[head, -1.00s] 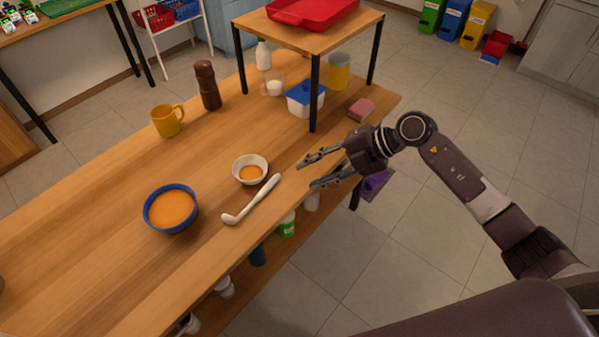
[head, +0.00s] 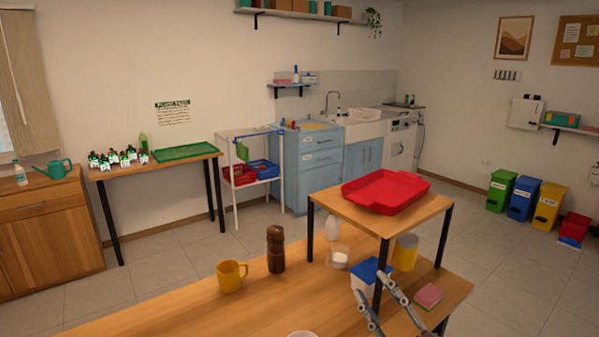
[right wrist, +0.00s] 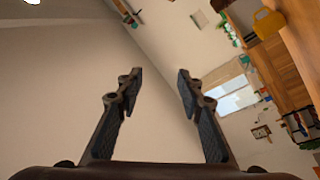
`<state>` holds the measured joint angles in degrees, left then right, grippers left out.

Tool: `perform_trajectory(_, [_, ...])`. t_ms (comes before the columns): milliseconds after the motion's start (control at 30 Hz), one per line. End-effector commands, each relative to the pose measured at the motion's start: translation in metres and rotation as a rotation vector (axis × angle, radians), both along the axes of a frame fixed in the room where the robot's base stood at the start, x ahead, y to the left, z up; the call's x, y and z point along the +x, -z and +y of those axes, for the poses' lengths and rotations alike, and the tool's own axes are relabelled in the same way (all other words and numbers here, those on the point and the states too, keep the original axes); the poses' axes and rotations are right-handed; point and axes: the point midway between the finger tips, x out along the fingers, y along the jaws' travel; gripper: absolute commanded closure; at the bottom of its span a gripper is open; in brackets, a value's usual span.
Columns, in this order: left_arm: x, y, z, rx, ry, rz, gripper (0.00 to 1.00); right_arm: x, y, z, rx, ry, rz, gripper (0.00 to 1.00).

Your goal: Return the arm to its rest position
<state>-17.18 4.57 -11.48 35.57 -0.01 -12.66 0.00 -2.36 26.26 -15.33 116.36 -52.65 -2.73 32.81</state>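My right gripper (head: 371,284) shows at the bottom of the head view, with its two grey fingers pointing up in front of the small raised shelf's front leg. In the right wrist view the fingers (right wrist: 158,77) stand wide apart with nothing between them. The gripper is open and empty. The rest of the right arm is almost all below the head view. My left gripper is not in view.
The wooden table (head: 190,308) carries a yellow mug (head: 231,277), brown grinder (head: 275,250), blue-lidded tub (head: 369,277), yellow canister (head: 405,252) and pink sponge (head: 429,296). A red tray (head: 385,191) lies on the raised shelf (head: 340,205).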

Motion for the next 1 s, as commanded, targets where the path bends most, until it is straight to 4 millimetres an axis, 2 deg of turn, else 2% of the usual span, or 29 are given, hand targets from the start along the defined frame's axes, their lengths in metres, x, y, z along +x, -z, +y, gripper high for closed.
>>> perform_trajectory(100, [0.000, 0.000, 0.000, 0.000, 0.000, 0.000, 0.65, -0.007, 0.027, -0.042, 0.139, 0.192, 0.140, 0.66])
perform_trajectory(167, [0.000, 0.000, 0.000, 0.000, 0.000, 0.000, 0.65, -0.014, 0.047, -0.061, 0.194, 0.283, 0.227, 0.66])
perform_trajectory(233, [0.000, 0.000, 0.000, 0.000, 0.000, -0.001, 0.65, -0.027, 0.077, -0.080, 0.248, 0.381, 0.346, 0.66])
perform_trajectory(367, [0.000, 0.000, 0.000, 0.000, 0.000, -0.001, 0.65, -0.068, 0.139, -0.103, 0.319, 0.529, 0.605, 0.66])
perform_trajectory(400, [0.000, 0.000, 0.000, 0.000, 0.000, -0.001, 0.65, -0.085, 0.159, -0.105, 0.333, 0.564, 0.692, 0.66])
perform_trajectory(500, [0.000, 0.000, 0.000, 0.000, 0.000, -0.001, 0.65, -0.131, 0.203, -0.104, 0.353, 0.626, 0.908, 0.66])
perform_trajectory(600, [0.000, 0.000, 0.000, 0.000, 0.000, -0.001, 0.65, -0.175, 0.234, -0.096, 0.356, 0.652, 1.096, 0.66])
perform_trajectory(800, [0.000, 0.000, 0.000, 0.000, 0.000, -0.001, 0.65, -0.255, 0.268, -0.072, 0.335, 0.644, 1.397, 0.66])
perform_trajectory(933, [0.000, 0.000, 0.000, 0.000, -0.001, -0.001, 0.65, -0.304, 0.278, -0.054, 0.314, 0.610, 1.569, 0.66])
perform_trajectory(967, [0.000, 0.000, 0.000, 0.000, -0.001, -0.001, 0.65, -0.312, 0.281, -0.051, 0.306, 0.604, 1.600, 0.66])
perform_trajectory(1000, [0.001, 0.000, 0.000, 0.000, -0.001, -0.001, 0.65, -0.305, 0.294, -0.052, 0.303, 0.608, 1.594, 0.66])
